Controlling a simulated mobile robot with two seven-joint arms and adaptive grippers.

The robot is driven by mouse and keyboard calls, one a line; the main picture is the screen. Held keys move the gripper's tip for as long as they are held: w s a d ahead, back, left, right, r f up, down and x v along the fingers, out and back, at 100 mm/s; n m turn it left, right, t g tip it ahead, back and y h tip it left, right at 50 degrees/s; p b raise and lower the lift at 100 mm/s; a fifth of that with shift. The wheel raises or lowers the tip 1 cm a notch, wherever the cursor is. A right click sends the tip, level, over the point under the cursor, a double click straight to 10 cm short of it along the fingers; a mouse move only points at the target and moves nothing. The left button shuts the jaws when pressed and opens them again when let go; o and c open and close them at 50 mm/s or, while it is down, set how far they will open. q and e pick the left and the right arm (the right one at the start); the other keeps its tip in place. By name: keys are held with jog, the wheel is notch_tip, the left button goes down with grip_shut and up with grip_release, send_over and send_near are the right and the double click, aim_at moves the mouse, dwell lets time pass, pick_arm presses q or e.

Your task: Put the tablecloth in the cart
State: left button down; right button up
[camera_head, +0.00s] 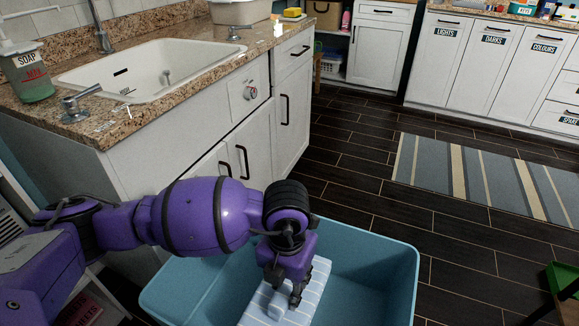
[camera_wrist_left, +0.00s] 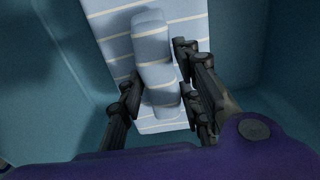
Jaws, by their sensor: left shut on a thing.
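The tablecloth (camera_head: 318,279) is light blue with white stripes and looks folded. It lies inside a blue open-topped cart (camera_head: 392,262), below the sink counter. My left gripper (camera_head: 283,298) reaches down into the cart and is shut on a raised fold of the tablecloth. In the left wrist view the fold of the tablecloth (camera_wrist_left: 151,50) stands between the two dark fingers of my left gripper (camera_wrist_left: 160,98), with the cart wall (camera_wrist_left: 48,70) around it. Whether the cloth rests on the cart floor is hard to tell. My right gripper is not in view.
A granite counter with a white sink (camera_head: 150,72) and a soap bottle (camera_head: 28,75) stands at the left. A striped rug (camera_head: 485,175) lies on the dark floor at the right. A green object (camera_head: 563,283) is at the right edge. Floor between is clear.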

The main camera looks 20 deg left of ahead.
pick_arm(q)
notch_tip(320, 180, down, 5)
jog(key=shift+r+b, duration=0.1)
jog(key=shift+b, duration=0.5)
notch_tip(320, 180, down, 5)
jog(key=shift+w+f+b, duration=0.1)
jog(key=shift+b, duration=0.6)
jog(key=c, duration=1.3)
grip_release()
jog(key=shift+f, duration=0.1)
jog(key=shift+o, duration=0.2)
